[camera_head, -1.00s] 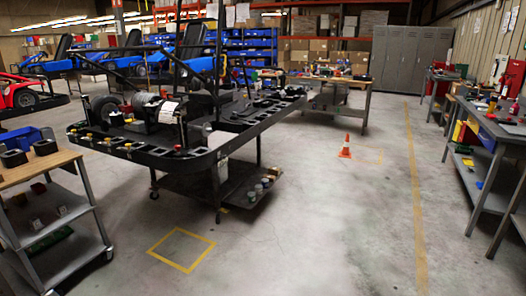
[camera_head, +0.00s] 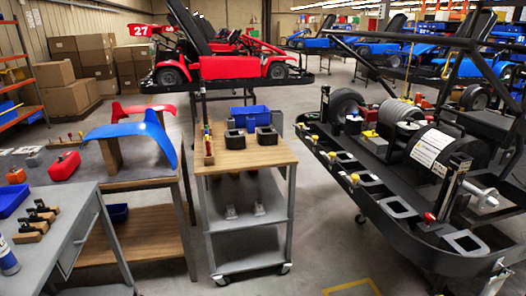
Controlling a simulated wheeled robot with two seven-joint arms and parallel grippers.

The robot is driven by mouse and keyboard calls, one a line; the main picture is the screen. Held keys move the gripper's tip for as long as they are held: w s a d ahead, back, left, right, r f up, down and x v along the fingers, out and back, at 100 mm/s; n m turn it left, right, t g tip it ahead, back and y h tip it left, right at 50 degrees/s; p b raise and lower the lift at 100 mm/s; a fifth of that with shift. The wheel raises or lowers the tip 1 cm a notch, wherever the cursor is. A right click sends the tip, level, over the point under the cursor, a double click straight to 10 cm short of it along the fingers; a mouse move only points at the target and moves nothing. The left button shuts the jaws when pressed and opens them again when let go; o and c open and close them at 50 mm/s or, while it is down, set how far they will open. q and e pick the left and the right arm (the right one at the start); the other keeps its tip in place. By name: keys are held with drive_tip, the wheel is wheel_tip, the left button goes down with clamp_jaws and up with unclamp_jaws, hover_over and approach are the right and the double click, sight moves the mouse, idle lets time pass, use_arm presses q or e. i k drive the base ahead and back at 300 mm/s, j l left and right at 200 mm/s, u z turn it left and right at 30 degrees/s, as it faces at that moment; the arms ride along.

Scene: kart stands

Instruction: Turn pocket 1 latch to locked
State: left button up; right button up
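A black kart stand (camera_head: 345,185) fills the right side of the head view. Square pockets run along its rail, such as one near the front (camera_head: 400,208) and one farther along (camera_head: 371,191). Small yellow knobs stand beside the rail, one (camera_head: 354,179) near its middle and one (camera_head: 331,157) farther back. A red-topped knob (camera_head: 429,218) stands near the front end. I cannot tell which pocket is pocket 1 or how its latch is set. Neither of my grippers is in view.
A wooden-topped cart (camera_head: 240,156) with a blue bin (camera_head: 250,117) and black blocks stands left of the stand. Farther left are a workbench with a blue curved panel (camera_head: 130,130) and a grey cabinet (camera_head: 70,225). A red kart (camera_head: 225,66) is behind. Floor between cart and stand is clear.

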sight(353, 178)
drive_tip(key=i+j, duration=0.2)
drive_tip(key=i, duration=0.3)
drive_tip(key=i+j+z, duration=0.1)
drive_tip(key=i, duration=0.4)
drive_tip(key=i+j, duration=0.3)
drive_tip(key=i, duration=0.2)
drive_tip(key=z, duration=0.3)
